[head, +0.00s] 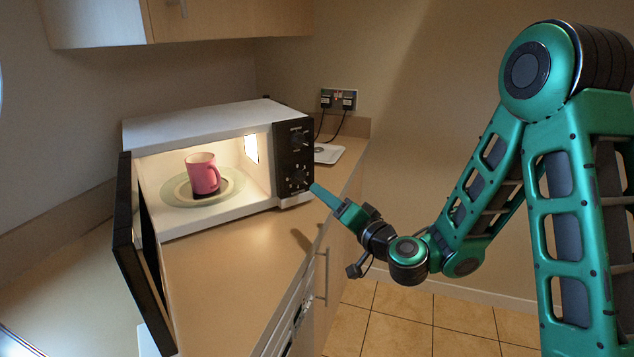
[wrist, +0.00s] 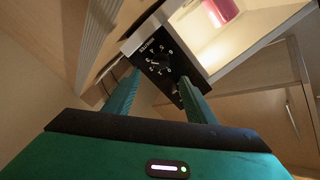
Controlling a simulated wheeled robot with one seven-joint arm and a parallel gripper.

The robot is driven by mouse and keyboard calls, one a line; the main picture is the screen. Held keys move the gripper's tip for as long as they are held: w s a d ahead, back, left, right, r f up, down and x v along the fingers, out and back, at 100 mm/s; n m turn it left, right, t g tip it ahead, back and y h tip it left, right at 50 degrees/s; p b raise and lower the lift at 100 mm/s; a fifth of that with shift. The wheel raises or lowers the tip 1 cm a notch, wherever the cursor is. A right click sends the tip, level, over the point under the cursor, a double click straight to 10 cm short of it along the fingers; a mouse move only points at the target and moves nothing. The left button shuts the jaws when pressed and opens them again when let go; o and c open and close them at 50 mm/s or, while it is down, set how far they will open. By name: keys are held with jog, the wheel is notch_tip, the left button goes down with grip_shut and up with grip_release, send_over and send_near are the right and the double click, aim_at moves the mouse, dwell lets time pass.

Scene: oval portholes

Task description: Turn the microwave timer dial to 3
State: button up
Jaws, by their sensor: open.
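The white microwave (head: 200,120) stands on the counter with its dark door (head: 136,240) swung open. Its black control panel (head: 293,160) has an upper dial (head: 298,139) and a lower dial (head: 298,178). Part of the panel is hidden by the right finger.
A pink mug (head: 202,174) stands on the glass turntable (head: 231,190) inside the lit microwave. Plugs and cords hang from a wall socket (head: 339,100) behind it. A wall cupboard (head: 110,22) is above. The counter (head: 215,275) in front is clear.

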aim_at(303, 181)
jog(key=shift+x, duration=5.4)
jog(key=shift+s+a, duration=0.15)
jog(key=c, duration=1)
jog(key=shift+n, duration=0.3)
jog(key=shift+c, duration=0.2)
